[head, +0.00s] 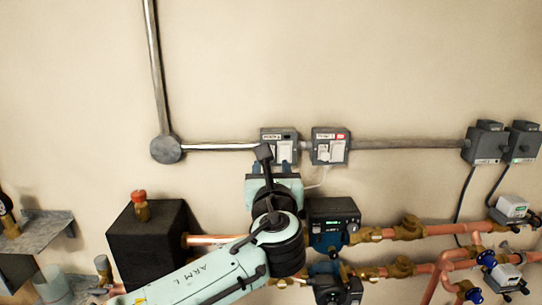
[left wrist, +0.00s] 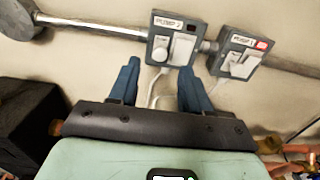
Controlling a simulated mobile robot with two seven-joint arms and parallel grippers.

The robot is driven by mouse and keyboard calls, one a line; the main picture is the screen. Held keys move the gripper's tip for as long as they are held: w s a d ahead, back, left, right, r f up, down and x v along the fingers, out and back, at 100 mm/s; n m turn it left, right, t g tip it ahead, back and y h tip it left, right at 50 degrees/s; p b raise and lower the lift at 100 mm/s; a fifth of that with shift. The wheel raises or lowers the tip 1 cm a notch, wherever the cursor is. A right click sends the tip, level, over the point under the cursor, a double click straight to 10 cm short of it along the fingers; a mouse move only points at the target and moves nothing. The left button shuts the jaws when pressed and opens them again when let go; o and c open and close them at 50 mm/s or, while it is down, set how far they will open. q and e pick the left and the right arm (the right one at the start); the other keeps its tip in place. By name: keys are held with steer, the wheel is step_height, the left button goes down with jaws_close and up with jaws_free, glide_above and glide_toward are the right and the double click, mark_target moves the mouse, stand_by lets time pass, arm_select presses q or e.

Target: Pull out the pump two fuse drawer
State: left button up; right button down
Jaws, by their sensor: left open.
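Two grey switch boxes with white fronts are fixed to the wall, a left box (head: 279,135) and a right box (head: 330,146). In the left wrist view, the left box (left wrist: 171,22) has a white switch or drawer piece (left wrist: 182,48) beside a second white part with a round shape (left wrist: 160,53). The right box (left wrist: 237,51) has a red mark by its label. The labels are too small to read surely. My left gripper (head: 272,168) is open and empty, its blue fingers (left wrist: 160,76) pointing at the left box's lower part. Contact cannot be told. The right gripper is not in view.
A metal conduit (head: 220,147) runs left from the boxes to a round junction (head: 166,149). Below are a black block (head: 150,240), a pump (head: 333,222) and copper pipes (head: 450,229). More grey boxes (head: 484,143) hang at right.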

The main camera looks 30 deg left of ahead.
arm_select(q)
steer(key=p+x, duration=0.1)
steer(key=x, duration=0.4)
steer(key=shift+w+a, duration=0.1)
steer(key=shift+w, duration=0.3)
